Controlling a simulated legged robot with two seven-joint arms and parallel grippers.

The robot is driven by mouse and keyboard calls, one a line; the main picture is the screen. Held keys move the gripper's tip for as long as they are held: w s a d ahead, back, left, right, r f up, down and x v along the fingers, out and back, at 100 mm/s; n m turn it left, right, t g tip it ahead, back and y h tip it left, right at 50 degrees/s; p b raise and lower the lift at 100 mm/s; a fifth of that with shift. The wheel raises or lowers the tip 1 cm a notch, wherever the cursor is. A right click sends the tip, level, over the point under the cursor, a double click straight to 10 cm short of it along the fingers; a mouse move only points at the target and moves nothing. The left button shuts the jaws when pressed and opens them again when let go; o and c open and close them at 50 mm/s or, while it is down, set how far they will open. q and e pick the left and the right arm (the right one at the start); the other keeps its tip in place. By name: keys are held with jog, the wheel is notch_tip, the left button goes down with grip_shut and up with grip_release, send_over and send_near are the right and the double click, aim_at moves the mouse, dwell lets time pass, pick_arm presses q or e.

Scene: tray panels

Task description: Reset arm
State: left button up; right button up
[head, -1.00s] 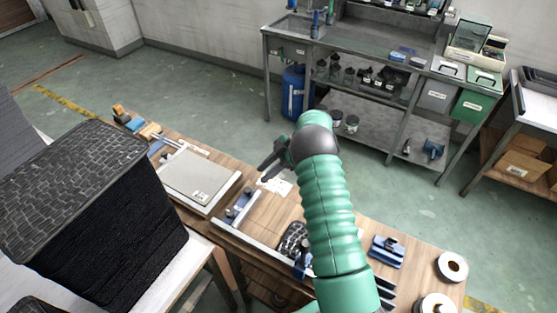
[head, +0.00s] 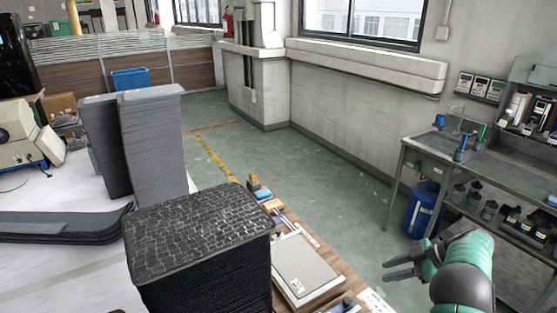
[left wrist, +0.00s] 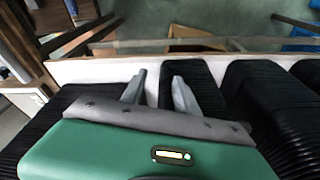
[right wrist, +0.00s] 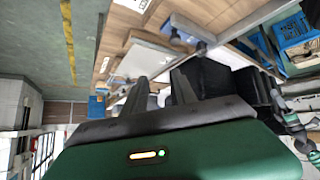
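My right gripper (head: 392,268) is in the lower right of the head view, in the air beyond the wooden workbench. Its two fingers are apart with nothing between them. The right wrist view also shows these fingers (right wrist: 160,88) apart and empty. My left gripper (left wrist: 157,82) shows only in the left wrist view, with its fingers apart and empty. Black stacked panels (left wrist: 245,95) lie beyond and around its fingertips there; I cannot tell the distance. The left arm is outside the head view.
A tall black stack of textured panels (head: 205,240) stands at the front centre. Grey stacks (head: 155,140) stand behind it on the white table (head: 70,255). A grey flat panel (head: 302,268) lies on the workbench. A metal shelf bench (head: 440,150) stands right, with green floor between.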

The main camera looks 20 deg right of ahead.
jog(key=w+a+r+m+t+h, duration=0.3)
jog(key=w+r+t, duration=0.1)
jog(key=w+r, duration=0.25)
jog(key=w+a+r+m+t+h, duration=0.3)
jog(key=w+r+t, duration=0.15)
jog(key=w, duration=0.25)
jog(key=s+a+f+m+g, duration=0.2)
jog(key=s+a+f+g, duration=0.1)
jog(key=s+a, duration=0.4)
jog(key=s+a+f+m+g+h, duration=0.1)
jog(key=s+a+f+g, duration=0.3)
jog(key=s, duration=1)
jog(key=s+a+f+m+g, duration=0.3)
jog(key=s+a+f, duration=0.3)
jog(key=s+a, duration=0.5)
jog(key=shift+f+g+h, duration=0.3)
jog(key=shift+f+g, duration=0.05)
jog(key=shift+g, duration=0.4)
jog(key=shift+a, duration=0.3)
jog(key=shift+d, duration=0.25)
jog(key=shift+a, duration=0.1)
